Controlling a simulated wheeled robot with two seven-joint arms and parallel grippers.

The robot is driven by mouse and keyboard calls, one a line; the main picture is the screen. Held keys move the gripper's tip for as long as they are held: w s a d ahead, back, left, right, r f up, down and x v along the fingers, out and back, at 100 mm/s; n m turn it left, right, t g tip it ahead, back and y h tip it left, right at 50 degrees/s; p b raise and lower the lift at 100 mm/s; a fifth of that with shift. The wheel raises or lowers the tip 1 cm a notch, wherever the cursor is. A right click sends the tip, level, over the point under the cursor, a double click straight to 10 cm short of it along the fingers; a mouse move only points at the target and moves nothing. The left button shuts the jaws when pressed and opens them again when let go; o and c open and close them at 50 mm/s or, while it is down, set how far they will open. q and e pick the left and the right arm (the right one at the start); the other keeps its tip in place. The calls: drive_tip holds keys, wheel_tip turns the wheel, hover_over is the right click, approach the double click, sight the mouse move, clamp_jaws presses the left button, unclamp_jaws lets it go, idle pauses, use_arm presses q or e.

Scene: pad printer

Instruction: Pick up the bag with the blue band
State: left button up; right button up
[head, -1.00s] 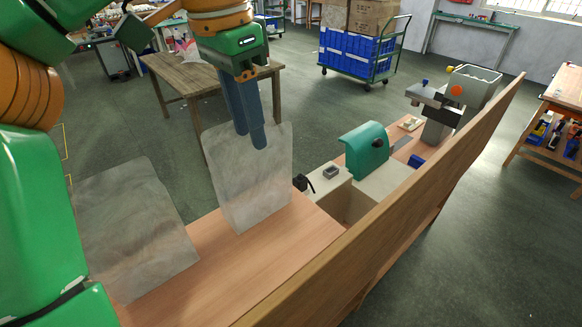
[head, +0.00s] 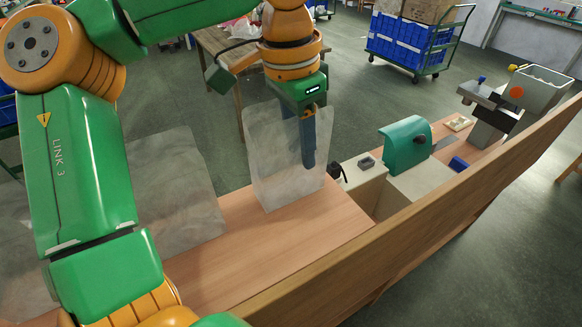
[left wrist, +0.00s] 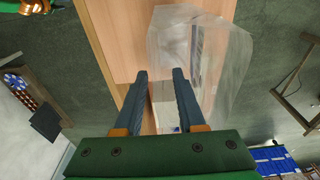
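A translucent greyish bag (head: 275,160) stands upright on the wooden bench. A second similar bag (head: 175,185) stands to its left. A third pale bag (head: 22,255) is partly hidden behind my left arm. I cannot make out a blue band on any of them. My right gripper is not in view.
The wooden bench (head: 270,255) has a raised front board (head: 430,215). To the right of the bag stands a beige machine with a green housing (head: 405,143). A blue-crate trolley (head: 410,45) and a wooden table (head: 215,40) stand behind on the floor.

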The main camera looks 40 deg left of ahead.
use_arm(q)
drive_tip(key=shift+s, duration=0.15)
drive_tip(key=shift+f, duration=0.2)
clamp_jaws()
idle(1.5)
